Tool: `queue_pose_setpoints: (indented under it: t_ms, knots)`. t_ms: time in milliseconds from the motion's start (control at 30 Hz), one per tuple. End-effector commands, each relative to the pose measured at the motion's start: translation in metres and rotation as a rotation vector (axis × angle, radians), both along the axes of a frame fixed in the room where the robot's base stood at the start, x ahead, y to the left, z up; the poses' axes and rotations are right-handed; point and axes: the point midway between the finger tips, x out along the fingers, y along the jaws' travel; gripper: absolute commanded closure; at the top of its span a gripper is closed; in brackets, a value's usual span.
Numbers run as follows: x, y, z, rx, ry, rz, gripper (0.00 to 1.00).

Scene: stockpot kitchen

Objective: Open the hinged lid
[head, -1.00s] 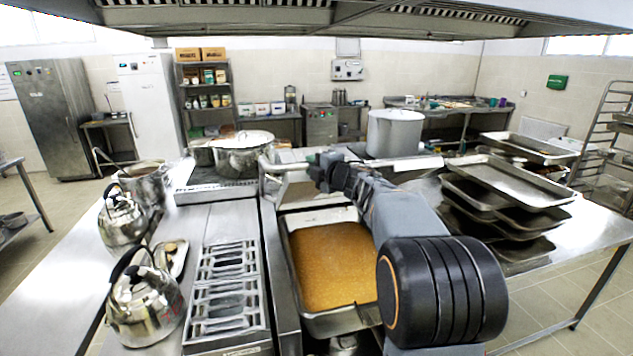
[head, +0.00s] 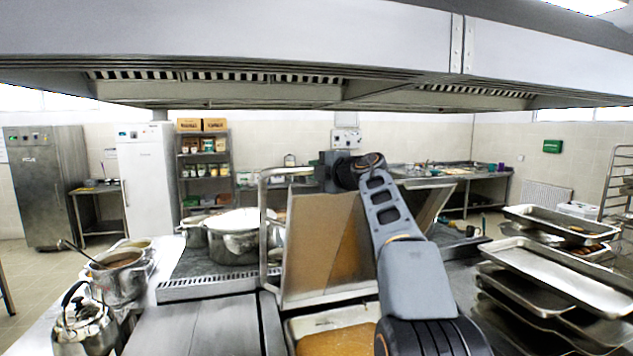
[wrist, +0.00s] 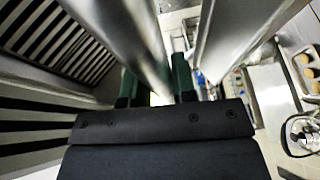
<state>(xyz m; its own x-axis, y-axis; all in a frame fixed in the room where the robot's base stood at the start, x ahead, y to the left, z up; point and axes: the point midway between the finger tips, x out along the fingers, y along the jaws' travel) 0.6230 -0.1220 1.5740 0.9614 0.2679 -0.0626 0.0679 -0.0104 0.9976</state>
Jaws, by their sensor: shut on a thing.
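The hinged lid (head: 318,245) stands steeply raised at the back of the pan, its brown-tinted inner face toward me in the head view. The pan (head: 335,316) below shows a steel rim and orange-brown contents. My gripper (head: 328,172) is at the top edge of the lid, partly hidden by its own dark wrist. In the wrist view, the green fingers of my gripper (wrist: 156,86) are shut on a round steel bar (wrist: 132,40), which looks like the lid's handle. The exact contact is partly hidden. My arm crosses in front of the lid's right part.
A low extractor hood (head: 250,85) spans above the arm. A large pot (head: 235,243) stands left of the lid. Stacked steel trays (head: 570,270) lie at the right. A kettle (head: 80,325) and a pot with a ladle (head: 118,275) stand at the left.

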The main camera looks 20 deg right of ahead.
Motion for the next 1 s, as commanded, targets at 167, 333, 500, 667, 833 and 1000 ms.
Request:
queue_pose_setpoints:
  t_ms: [167, 333, 500, 667, 833, 1000]
  knots:
    - [0.001, -0.0012, 0.001, -0.003, 0.005, 0.002, 1.0]
    - [0.0011, -0.0014, 0.0014, -0.002, 0.005, 0.001, 1.0]
    - [0.0013, -0.001, 0.0013, -0.003, 0.004, 0.001, 1.0]
    - [0.0012, -0.0005, 0.0017, -0.002, 0.004, 0.002, 0.59]
    - [0.0009, -0.0002, 0.0023, -0.002, 0.003, 0.002, 0.5]
    - [0.0008, -0.0003, 0.0024, -0.002, 0.003, 0.002, 0.5]
